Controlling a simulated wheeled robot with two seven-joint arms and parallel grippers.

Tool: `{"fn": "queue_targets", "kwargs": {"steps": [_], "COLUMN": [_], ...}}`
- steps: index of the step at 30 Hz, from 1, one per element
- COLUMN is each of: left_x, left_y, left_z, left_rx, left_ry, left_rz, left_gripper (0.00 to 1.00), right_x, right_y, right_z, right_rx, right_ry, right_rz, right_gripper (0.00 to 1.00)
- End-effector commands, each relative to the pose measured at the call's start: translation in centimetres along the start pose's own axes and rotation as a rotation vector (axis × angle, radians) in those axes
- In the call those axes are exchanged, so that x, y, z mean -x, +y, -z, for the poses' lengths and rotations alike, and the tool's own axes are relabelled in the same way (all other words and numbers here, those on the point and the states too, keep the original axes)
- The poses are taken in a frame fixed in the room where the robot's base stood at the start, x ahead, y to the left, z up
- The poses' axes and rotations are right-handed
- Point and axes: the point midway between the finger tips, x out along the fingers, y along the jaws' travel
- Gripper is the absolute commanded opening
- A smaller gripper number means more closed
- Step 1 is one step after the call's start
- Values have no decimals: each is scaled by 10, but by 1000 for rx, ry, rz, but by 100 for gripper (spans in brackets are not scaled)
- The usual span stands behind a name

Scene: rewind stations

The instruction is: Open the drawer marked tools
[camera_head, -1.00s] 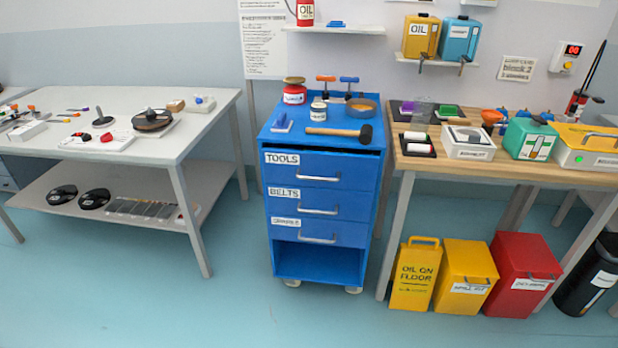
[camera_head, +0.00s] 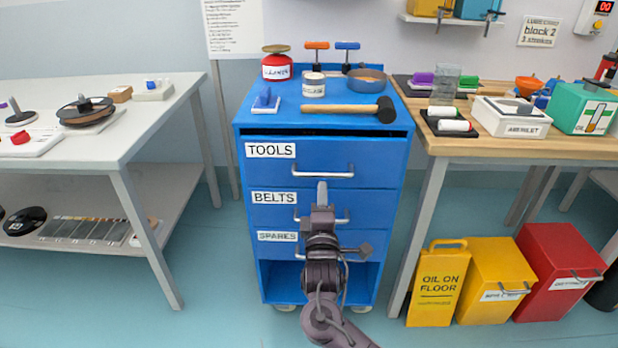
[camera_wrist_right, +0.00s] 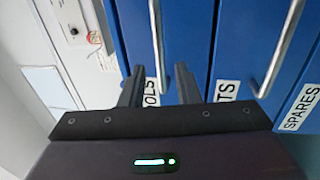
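The blue cabinet's top drawer, marked TOOLS (camera_head: 356,160), is closed, with a silver bar handle (camera_head: 340,175). My right gripper (camera_head: 322,188) is in front of the cabinet, its tip just below that handle in the head view. In the right wrist view the two dark fingers of the right gripper (camera_wrist_right: 159,88) are spread apart. The TOOLS handle (camera_wrist_right: 156,40) lies in the gap between them in the picture; I cannot tell how near it is in depth. The label is partly hidden there. My left gripper is in neither view.
Drawers marked BELTS (camera_head: 272,198) and SPARES (camera_head: 277,236) are closed below. A mallet (camera_head: 345,109), pots and other items stand on the cabinet top. A grey table (camera_head: 150,110) is at left, a wooden bench (camera_head: 470,143) at right, with bins (camera_head: 437,285) under it.

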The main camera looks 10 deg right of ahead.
Motion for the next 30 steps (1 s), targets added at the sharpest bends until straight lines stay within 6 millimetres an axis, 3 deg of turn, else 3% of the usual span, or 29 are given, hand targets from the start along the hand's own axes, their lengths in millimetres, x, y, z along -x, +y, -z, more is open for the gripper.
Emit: {"fn": "queue_targets", "kwargs": {"steps": [12,25,30], "left_x": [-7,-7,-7], "left_y": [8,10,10], "left_z": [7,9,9], "left_rx": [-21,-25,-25], "left_ry": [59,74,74], "left_rz": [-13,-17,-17], "left_gripper": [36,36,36], "right_x": [-62,-74,-73], "right_y": [-1,-1,-1], "right_z": [-1,0,0], "right_rx": [0,-2,-1], "right_ry": [-1,1,1], "right_rz": [1,4,4], "right_gripper": [29,29,7]}}
